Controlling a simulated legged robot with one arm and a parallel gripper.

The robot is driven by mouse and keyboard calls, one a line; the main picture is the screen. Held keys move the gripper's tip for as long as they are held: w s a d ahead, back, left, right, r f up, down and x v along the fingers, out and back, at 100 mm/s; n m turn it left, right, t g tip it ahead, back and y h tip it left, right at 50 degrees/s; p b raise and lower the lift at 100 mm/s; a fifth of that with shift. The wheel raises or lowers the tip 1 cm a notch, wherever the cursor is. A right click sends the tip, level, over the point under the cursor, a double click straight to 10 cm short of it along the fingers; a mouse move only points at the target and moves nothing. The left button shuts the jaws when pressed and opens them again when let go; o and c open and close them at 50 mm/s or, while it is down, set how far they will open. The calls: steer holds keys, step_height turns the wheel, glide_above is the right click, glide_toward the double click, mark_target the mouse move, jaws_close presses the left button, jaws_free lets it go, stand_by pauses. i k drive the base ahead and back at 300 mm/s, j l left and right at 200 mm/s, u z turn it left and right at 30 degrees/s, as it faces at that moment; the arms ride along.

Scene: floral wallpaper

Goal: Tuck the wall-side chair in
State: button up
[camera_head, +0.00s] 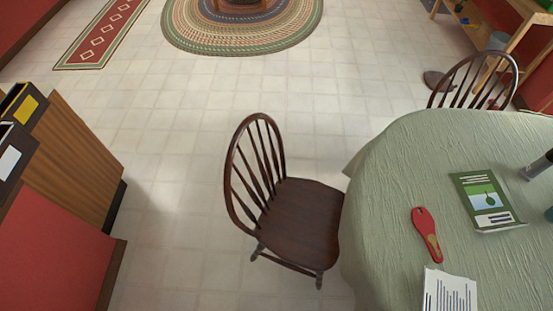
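A dark brown wooden chair (298,215) with a curved spindle back stands left of the table. Its back is on the left and its seat points right, with the seat's right edge at the hanging tablecloth. A second dark spindle-back chair (474,80) stands at the table's far side, its seat hidden behind the table. The table (400,170) has a rounded edge and a pale green cloth. I cannot tell which chair counts as the wall-side one. My gripper is not in view.
On the table lie a red spoon rest (426,232), a green booklet (485,198) and a paper sheet (449,291). A wood-sided cabinet (75,150) stands at the left. Tiled floor is clear between it and the chair. A braided oval rug (240,38) lies at the back.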

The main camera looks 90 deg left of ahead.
mark_target(298, 222)
steer(key=u, duration=2.85)
steer(key=j+z, duration=0.15)
steer(key=j, duration=0.35)
steer(key=j+z, duration=0.15)
steer(key=j, duration=0.35)
steer(key=k+j+z, duration=0.15)
steer(key=j, duration=0.3)
steer(key=j+z, duration=0.15)
steer(key=j, duration=0.35)
